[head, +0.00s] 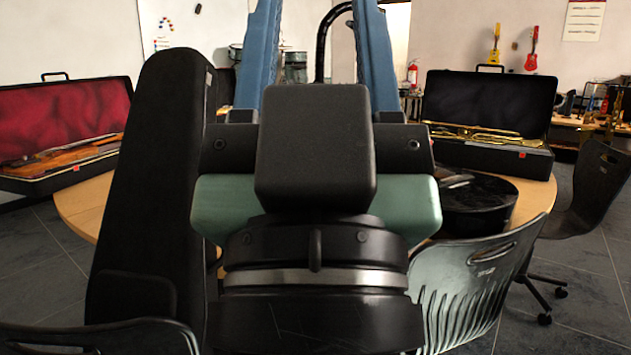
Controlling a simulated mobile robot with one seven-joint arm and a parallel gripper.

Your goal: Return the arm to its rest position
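My arm fills the middle of the head view, with its black and green wrist (315,150) close to the camera. My gripper (318,30) points up and away beyond the wrist. Its two blue fingers stand wide apart, and their tips are at or past the top edge of the picture. I see nothing held between them. A curved black tube shows in the gap; I cannot tell what it belongs to. The wrist hides the middle of the table.
A tall black case (150,190) stands close on the left. A wooden table (80,205) carries an open red-lined violin case (60,110), an open brass-instrument case (490,100) and a round black case (475,205). Chairs (480,285) stand front right. Grey floor shows at right.

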